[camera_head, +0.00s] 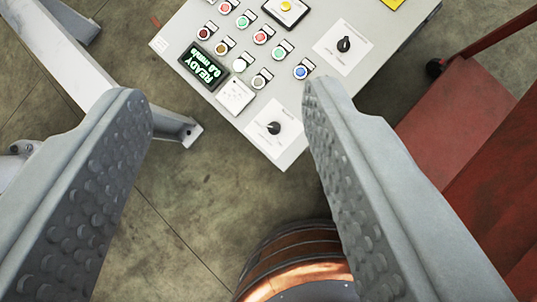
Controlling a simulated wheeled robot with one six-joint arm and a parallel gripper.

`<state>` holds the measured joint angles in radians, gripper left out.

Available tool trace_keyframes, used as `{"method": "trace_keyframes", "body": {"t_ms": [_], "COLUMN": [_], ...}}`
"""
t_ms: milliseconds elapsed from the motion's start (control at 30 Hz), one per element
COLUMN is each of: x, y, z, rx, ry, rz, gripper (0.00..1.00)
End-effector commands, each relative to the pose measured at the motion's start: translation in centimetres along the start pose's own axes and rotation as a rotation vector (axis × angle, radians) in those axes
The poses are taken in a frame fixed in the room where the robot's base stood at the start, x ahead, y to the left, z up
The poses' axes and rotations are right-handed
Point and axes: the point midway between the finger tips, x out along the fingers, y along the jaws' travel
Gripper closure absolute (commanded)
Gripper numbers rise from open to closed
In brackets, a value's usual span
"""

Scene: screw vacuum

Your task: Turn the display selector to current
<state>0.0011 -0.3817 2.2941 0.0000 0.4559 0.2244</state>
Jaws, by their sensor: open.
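A light grey control panel (217,100) lies beyond my gripper at the top middle of the view. It has two black rotary knobs on white plates: one lower knob (274,128) near the panel's bottom corner and one upper knob (344,44) to the right. The plate labels are too small to read, so I cannot tell which knob is the display selector. A dark display (204,66) shows green text, "READY" and a second line. My gripper (229,95) is open and empty, its two fingers reaching up from the lower left and lower right. The right fingertip appears beside the lower knob.
Several coloured buttons (261,37) and a yellow-topped button (286,6) sit on the panel. A grey metal frame (177,127) stands left, a red structure (470,110) right. A copper-coloured drum (300,262) is below. Bare floor (185,205) lies between.

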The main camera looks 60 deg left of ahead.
Motion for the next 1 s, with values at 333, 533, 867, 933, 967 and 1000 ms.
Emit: {"method": "trace_keyframes", "body": {"t_ms": [333, 533, 867, 933, 967, 1000], "x": [10.9, 16.4, 22.0, 22.4, 22.6, 22.8], "y": [1.0, 1.8, 2.8, 2.9, 2.9, 3.0], "z": [4.3, 7.5, 12.0, 12.4, 12.6, 12.7], "rx": [0.096, 0.149, 0.211, 0.217, 0.218, 0.22], "ry": [-0.318, -0.495, -0.698, -0.717, -0.723, -0.728], "rz": [0.089, 0.154, 0.243, 0.252, 0.255, 0.258], "gripper": [0.51, 0.51, 0.51, 0.51, 0.51, 0.51]}}
